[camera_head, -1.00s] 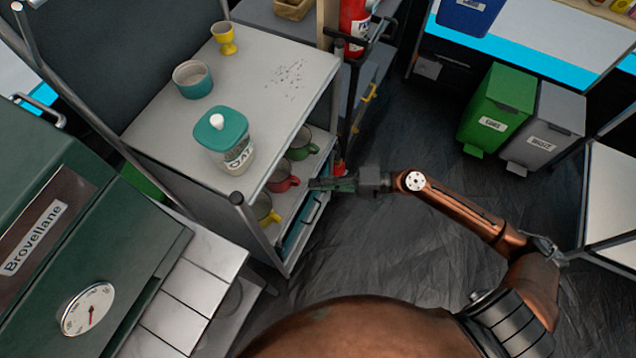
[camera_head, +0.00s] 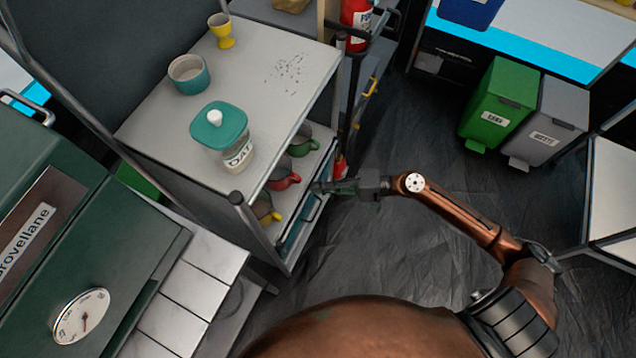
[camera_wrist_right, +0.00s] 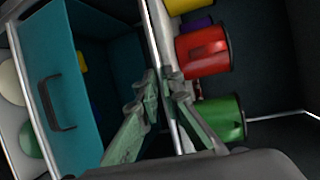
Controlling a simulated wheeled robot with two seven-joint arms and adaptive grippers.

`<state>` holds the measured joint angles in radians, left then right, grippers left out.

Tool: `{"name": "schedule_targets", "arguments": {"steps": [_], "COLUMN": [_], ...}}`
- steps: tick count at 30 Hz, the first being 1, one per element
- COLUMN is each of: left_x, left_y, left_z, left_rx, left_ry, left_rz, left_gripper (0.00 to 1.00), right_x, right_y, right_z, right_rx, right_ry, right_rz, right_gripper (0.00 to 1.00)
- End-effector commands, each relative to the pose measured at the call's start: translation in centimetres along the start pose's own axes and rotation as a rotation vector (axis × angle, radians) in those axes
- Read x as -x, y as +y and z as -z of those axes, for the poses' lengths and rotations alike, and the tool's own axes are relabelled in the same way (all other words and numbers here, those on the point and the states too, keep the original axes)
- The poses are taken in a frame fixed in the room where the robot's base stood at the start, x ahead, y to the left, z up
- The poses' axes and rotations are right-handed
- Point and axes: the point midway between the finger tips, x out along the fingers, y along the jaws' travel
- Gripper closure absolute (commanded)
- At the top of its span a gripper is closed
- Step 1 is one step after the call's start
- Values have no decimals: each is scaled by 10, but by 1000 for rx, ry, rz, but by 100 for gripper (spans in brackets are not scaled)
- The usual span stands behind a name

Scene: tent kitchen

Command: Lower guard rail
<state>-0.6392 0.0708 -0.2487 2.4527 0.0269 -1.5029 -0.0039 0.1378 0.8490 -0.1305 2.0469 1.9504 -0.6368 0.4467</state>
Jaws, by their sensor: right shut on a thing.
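The guard rail (camera_wrist_right: 156,38) is a thin pale metal bar along the open side of the cart's shelf, in front of the mugs. My right gripper (camera_wrist_right: 163,82) is shut on it, with one green finger on each side of the bar. In the head view my right gripper (camera_head: 322,186) reaches in from the right to the cart's side, below its top. The part of the rail between the fingers is partly hidden. My left gripper is not in view.
The cart top (camera_head: 265,125) holds an oat jar (camera_head: 237,154), a teal bowl (camera_head: 189,76) and a yellow egg cup (camera_head: 222,32). A red mug (camera_wrist_right: 203,50) and a green mug (camera_wrist_right: 224,118) stand behind the rail. A teal drawer (camera_wrist_right: 60,75) is nearby. Floor right of the cart is clear.

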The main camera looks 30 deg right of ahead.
Motion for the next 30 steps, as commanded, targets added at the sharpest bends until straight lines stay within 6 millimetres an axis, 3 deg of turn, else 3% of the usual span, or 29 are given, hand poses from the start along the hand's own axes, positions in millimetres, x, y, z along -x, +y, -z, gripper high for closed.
{"name": "schedule_targets", "arguments": {"steps": [2, 3, 10, 20, 25, 30], "left_x": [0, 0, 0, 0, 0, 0], "left_y": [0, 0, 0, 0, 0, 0], "left_z": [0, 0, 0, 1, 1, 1], "left_rx": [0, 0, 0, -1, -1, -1], "left_ry": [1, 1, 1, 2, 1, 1], "left_rz": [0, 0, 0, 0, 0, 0], "left_gripper": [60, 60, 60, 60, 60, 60], "right_x": [1, 1, 0, 3, 24, 60], "right_y": [-1, -1, -1, -1, 0, 0], "right_z": [0, 0, 0, 0, 0, 0], "right_rx": [1, 1, 1, 0, -1, -2], "right_ry": [1, 2, 1, 1, 4, 4], "right_rz": [0, 0, 1, 1, 0, -1], "right_gripper": [100, 92, 76, 76, 76, 76]}}
